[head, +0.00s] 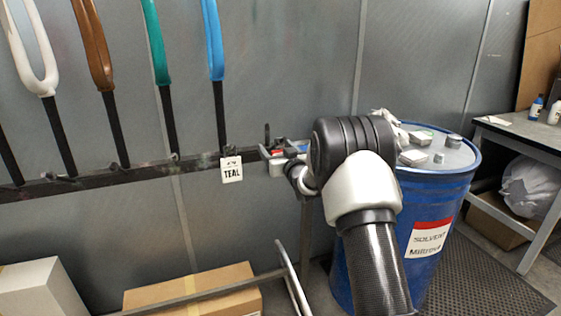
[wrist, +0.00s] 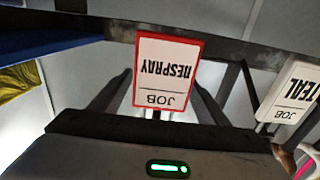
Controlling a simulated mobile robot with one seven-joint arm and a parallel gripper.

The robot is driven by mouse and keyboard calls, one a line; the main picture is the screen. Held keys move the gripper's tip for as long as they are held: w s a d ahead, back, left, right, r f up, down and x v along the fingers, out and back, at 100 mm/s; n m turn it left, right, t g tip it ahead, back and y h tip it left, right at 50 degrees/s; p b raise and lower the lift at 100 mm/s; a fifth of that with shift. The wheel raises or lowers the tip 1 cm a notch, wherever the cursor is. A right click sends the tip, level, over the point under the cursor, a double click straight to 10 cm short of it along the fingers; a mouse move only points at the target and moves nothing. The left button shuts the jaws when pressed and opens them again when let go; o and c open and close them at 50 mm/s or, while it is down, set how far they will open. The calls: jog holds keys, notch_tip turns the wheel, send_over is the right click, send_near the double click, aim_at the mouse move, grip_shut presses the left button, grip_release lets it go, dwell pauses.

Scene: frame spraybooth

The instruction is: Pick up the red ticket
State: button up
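The red ticket (wrist: 167,72) is a white card with a red border and the words JOB RESPRAY, upside down in the wrist view. It hangs near a dark rail, in line with the gap between my fingers. My gripper (wrist: 160,82) is open, with one dark finger on each side of the card and visible space beside it. I cannot tell how deep the card is between the fingers. In the head view my arm largely hides this spot; a small red patch (head: 277,153) shows there, which may be the ticket.
A white TEAL tag (head: 232,169) hangs on the dark rail (head: 130,178) to the left, close to my gripper; it also shows in the wrist view (wrist: 292,92). Painted frame forks (head: 214,40) stand above the rail. A blue solvent drum (head: 440,205) stands right of my arm.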

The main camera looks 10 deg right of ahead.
jog(key=c, duration=1)
jog(key=shift+s+d+r, duration=0.1)
jog(key=shift+s+r, duration=0.2)
jog(key=shift+r, duration=0.1)
jog(key=s+d+r, duration=0.1)
jog(key=s+r, duration=0.2)
jog(key=s, duration=0.3)
jog(key=s+d+r+p, duration=0.1)
jog(key=s+r, duration=0.3)
jog(key=s, duration=0.3)
jog(key=shift+d, duration=0.25)
